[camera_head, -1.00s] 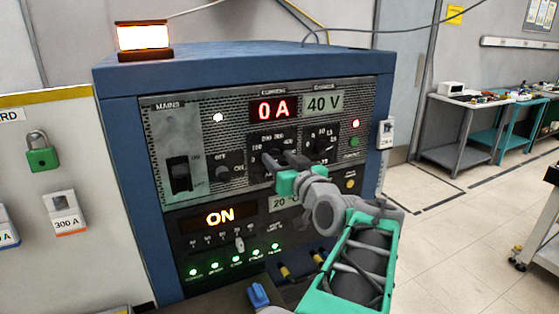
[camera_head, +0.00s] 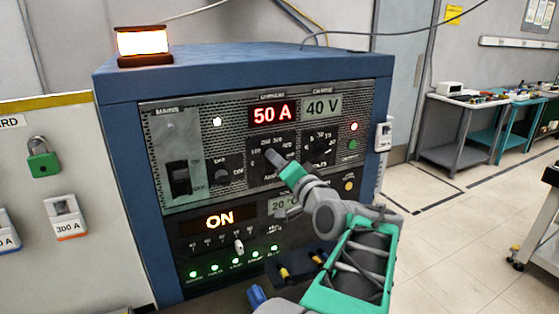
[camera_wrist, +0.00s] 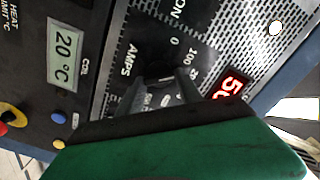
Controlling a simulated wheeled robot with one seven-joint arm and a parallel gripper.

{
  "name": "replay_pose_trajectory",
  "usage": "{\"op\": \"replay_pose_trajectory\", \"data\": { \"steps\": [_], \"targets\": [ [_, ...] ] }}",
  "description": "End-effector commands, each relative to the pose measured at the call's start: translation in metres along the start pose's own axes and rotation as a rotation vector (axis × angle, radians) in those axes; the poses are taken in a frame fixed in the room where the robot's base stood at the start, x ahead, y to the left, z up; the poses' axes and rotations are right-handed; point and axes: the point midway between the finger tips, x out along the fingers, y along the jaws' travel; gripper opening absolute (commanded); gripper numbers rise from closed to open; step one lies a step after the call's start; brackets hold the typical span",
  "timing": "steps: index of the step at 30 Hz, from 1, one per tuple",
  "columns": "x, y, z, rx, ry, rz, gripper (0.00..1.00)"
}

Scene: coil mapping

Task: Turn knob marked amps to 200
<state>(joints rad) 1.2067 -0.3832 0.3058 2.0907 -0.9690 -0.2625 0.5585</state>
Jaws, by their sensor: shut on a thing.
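The power supply (camera_head: 115,130) is a blue cabinet with a dark, perforated front panel. The amps knob sits in the middle of the panel, mostly hidden behind my gripper (camera_head: 272,158) in the head view. My gripper is shut on the knob, and its fingers look rotated and tilted. In the wrist view the AMPS label (camera_wrist: 130,62) and the scale marks 0, 100 and part of 200 show around the knob (camera_wrist: 160,85). The red current display (camera_head: 271,114) reads 50 A. The display beside it (camera_head: 323,106) reads 40 V.
A volts knob (camera_head: 320,148) is close to the right of my gripper. The mains switch (camera_head: 179,178) and an ON/OFF knob (camera_head: 226,174) are to the left. A lit ON display (camera_head: 220,220) is below. An orange lamp (camera_head: 143,42) glows on top. Open floor lies right.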

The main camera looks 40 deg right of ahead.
Motion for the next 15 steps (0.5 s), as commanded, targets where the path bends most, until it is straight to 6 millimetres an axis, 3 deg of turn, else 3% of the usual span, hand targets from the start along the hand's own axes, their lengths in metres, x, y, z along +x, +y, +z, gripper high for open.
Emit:
{"op": "replay_pose_trajectory", "data": {
  "steps": [15],
  "targets": [
    [0.0000, 0.0008, -0.0005, 0.302, 0.000, 0.001, 0.01]
  ]
}}
